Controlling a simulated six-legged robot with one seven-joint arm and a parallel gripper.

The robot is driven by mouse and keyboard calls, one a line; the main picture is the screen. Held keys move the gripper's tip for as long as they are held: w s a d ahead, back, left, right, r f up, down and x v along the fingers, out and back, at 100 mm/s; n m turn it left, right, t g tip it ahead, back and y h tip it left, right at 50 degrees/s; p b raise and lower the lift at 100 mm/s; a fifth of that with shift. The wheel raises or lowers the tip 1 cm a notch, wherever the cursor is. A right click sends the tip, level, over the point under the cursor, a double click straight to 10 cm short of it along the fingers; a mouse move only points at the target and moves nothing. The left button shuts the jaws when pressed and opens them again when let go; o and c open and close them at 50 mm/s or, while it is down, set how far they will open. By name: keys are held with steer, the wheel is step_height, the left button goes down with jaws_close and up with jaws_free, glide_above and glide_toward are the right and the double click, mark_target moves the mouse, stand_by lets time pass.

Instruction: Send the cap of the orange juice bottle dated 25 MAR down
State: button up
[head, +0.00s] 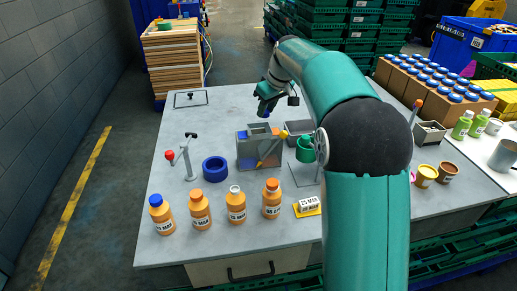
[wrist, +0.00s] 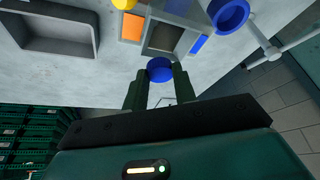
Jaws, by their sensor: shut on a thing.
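My gripper (head: 267,106) is shut on a blue cap (wrist: 160,69), held in the air above the table. The cap shows small and blue under the fingers in the head view (head: 266,114). Four-sided and grey, an open box (head: 246,155) with orange and blue patches stands below; in the wrist view its dark opening (wrist: 163,37) lies just beyond the cap. Along the front stand a blue-capped orange bottle (head: 161,214), an orange-capped one (head: 200,212), an open white-necked one (head: 236,206) and another orange-capped one (head: 271,200). Their labels show MAR; the day numbers are hard to read.
A blue ring (head: 215,169) and a grey stand with a red knob (head: 188,160) are left of the box. A grey tray (wrist: 50,48) lies left of the box in the wrist view. The table's far left is mostly clear.

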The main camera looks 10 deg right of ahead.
mark_target(268, 116)
steer(key=shift+s+f, duration=0.1)
steer(key=shift+f, duration=1.85)
steer(key=o, duration=1)
steer(key=shift+d+r, duration=0.1)
steer(key=shift+r, duration=0.05)
steer(key=v, duration=1.3)
steer(key=shift+r, duration=0.25)
steer(key=shift+s, duration=0.2)
